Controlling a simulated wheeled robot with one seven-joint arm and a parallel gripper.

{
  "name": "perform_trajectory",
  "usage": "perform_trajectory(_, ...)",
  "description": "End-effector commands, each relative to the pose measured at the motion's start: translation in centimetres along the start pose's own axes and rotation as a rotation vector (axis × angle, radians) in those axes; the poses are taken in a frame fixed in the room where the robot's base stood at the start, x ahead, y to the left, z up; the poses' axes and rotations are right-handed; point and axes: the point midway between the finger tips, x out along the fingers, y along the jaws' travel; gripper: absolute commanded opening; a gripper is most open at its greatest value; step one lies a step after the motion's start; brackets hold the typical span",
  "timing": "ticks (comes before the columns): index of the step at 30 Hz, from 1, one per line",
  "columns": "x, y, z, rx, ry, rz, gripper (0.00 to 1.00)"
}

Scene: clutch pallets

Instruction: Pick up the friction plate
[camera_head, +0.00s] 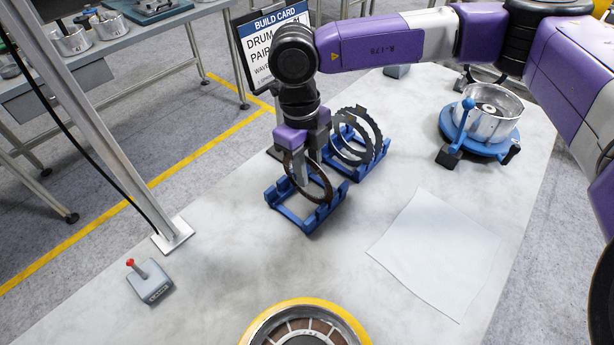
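A dark brown ring, the friction plate (325,181), stands on edge in the front blue rack (307,219). My gripper (301,172) points down at the ring, with its fingers at the ring's upper left part. A grey finger shows in front of or inside the ring's opening. The other finger is mostly hidden, so I cannot tell whether the fingers are closed on the ring. The ring's lower edge is still down at the rack.
Grey toothed steel plates (371,138) stand in a second blue rack (358,171) just behind. A metal drum on a blue fixture (476,148) is at right. A white sheet (440,252), a red-knobbed switch box (150,283) and a yellow-rimmed round part (257,326) lie around. A post (95,120) rises at left.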

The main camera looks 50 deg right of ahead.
Motion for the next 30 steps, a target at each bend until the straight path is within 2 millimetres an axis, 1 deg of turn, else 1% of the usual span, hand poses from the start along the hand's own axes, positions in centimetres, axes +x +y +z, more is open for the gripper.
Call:
perform_trajectory(2,0.00,-0.01,0.00,0.000,0.000,0.000,0.26)
perform_trajectory(3,-0.01,-0.02,0.00,0.000,0.000,0.000,0.18)
perform_trajectory(6,-0.02,-0.02,0.00,0.000,0.000,0.000,0.00)
perform_trajectory(30,-0.06,-0.01,0.00,0.000,0.000,0.000,0.00)
